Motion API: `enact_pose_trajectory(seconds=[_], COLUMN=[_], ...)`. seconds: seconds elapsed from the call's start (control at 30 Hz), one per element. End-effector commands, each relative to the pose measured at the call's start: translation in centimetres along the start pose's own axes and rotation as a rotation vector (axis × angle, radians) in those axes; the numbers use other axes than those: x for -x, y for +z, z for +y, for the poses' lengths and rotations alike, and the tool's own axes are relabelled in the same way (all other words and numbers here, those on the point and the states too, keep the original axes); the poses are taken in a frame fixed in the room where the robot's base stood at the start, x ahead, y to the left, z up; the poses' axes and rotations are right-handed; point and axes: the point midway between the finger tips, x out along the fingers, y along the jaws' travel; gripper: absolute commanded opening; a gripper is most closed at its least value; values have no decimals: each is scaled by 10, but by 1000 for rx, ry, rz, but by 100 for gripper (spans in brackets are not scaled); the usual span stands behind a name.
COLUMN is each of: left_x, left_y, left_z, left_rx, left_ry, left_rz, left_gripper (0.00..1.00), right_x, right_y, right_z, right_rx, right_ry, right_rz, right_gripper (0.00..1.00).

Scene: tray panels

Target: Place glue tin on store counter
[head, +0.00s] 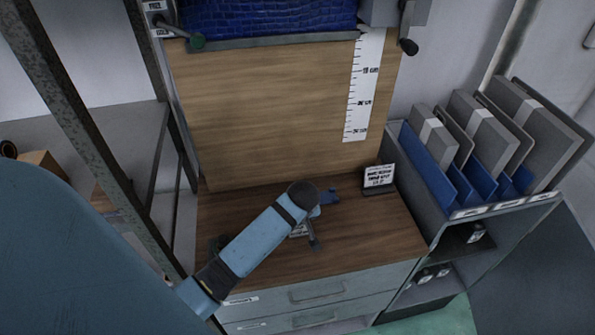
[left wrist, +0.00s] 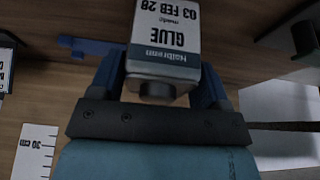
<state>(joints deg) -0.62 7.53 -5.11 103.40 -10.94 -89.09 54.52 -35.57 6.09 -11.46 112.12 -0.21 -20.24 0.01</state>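The glue tin (left wrist: 165,45) fills the top middle of the left wrist view, its white and blue label reading GLUE upside down and a dark round cap facing the camera. My left gripper (left wrist: 158,82) has a blue finger against each side of it. In the head view, my left arm reaches over the wood-topped counter (head: 370,235). Its gripper (head: 308,228) is mostly hidden behind the wrist, and only a small pale part of the tin (head: 298,231) shows. I cannot tell whether the tin touches the counter. My right gripper is not in view.
A small sign (head: 379,179) stands at the counter's back right, below a ruler (head: 364,85) on the wooden back panel. A rack of grey binders (head: 485,135) stands to the right. A metal post (head: 85,125) rises at left. The counter's right part is clear.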

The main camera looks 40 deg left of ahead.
Motion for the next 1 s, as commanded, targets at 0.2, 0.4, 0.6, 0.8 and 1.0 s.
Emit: enact_pose_trajectory(seconds=[0.2,0.4,0.6,0.8,1.0], left_x=[0,4,32,77,111], left_y=[0,-2,-1,-1,-2], left_z=[0,0,1,1,1], left_rx=[0,0,1,3,2], left_ry=[0,1,5,6,3], left_rz=[0,2,1,1,1], left_gripper=[89,89,89,89,89], right_x=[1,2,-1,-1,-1], right_y=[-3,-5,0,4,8], right_z=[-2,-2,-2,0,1], right_rx=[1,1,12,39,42], right_ry=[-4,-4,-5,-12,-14], right_rz=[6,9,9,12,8], right_gripper=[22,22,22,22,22])
